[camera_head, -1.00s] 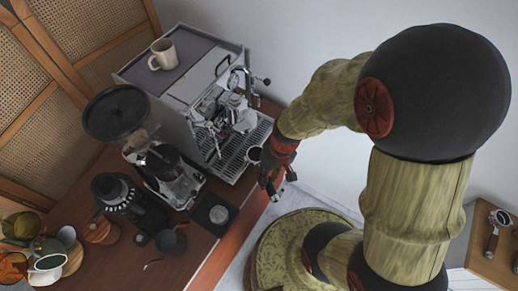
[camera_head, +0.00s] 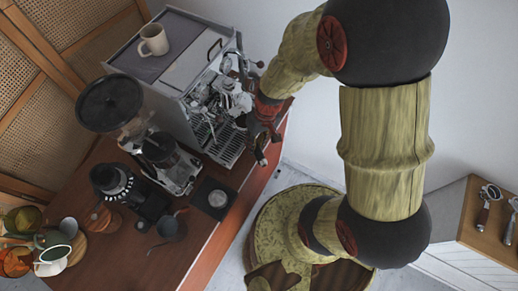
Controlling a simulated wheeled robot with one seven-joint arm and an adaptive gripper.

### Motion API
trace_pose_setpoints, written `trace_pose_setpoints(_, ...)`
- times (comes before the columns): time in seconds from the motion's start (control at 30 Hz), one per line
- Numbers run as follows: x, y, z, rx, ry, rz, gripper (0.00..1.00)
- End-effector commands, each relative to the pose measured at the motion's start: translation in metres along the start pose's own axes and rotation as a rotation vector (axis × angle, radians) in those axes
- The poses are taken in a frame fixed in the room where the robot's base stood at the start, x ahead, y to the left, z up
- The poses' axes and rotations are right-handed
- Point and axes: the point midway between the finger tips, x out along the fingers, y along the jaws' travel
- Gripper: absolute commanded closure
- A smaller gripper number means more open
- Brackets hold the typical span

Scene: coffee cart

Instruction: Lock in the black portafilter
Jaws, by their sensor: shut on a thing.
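The silver espresso machine (camera_head: 178,85) stands at the back of the wooden cart, with its group head (camera_head: 228,92) on the front. My gripper (camera_head: 262,147) is at the front right of the machine, pointing down, above the cart's right edge. It is shut on the black portafilter (camera_head: 240,123), whose small dark head shows just left of the gripper, over the drip tray (camera_head: 222,142) and near the group head. The handle is mostly hidden by the gripper. I cannot tell whether the portafilter touches the group head.
A grinder (camera_head: 165,160), a tamping mat (camera_head: 213,198), a dark pitcher (camera_head: 172,226) and several cups stand on the cart's left and front. A beige mug (camera_head: 153,40) sits on the machine. Other portafilters (camera_head: 487,200) lie on a side table at right.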

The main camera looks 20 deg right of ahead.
Motion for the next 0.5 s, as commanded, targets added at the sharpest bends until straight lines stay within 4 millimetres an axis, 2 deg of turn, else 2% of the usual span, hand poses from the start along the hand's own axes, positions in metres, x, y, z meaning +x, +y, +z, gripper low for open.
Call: trace_pose_setpoints(0.5,-0.002,0.002,-0.050,0.000,0.003,0.000,1.00)
